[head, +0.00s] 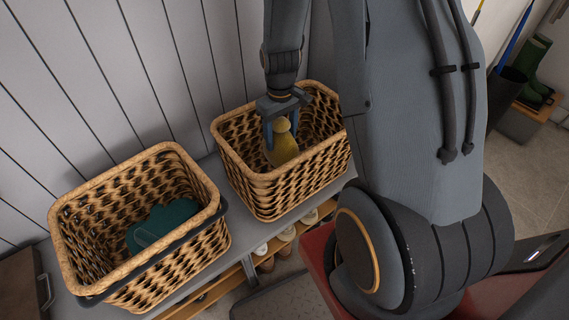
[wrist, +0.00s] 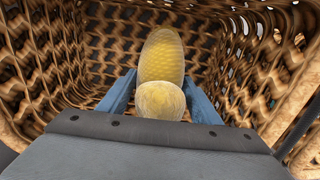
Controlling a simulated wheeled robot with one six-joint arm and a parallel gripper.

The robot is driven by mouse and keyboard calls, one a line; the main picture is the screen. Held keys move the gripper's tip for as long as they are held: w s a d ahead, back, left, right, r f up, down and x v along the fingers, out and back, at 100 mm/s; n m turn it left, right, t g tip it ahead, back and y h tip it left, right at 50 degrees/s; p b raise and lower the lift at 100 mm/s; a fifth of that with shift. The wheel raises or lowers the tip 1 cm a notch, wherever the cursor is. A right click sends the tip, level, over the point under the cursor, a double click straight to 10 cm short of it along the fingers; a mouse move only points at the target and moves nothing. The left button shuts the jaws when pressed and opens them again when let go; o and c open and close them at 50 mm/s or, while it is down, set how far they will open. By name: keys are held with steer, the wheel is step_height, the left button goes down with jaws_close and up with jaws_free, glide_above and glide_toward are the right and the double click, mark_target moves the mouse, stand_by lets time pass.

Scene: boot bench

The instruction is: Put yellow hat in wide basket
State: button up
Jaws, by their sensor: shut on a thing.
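The yellow hat (head: 283,151) is held by my gripper (head: 281,130), inside the right-hand wicker basket (head: 262,194). In the wrist view the hat (wrist: 162,58) sits between the two blue fingers of my gripper (wrist: 160,88), with basket walls around it. The fingers are shut on the hat's pompom end. The hat hangs below the rim; whether it touches the basket's floor is hidden. A second wicker basket (head: 185,262) stands to the left, with a dark handle. I cannot tell for sure which basket is the wide one.
A teal item (head: 162,224) lies in the left basket. Both baskets stand on a grey bench (head: 238,234) against a white panelled wall (head: 90,80). Several shoes (head: 286,233) sit on a shelf below. Green boots (head: 536,68) stand at the far right.

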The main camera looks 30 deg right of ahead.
steer(key=shift+f, duration=3.9)
steer(key=shift+f, duration=0.15)
steer(key=o, duration=1.1)
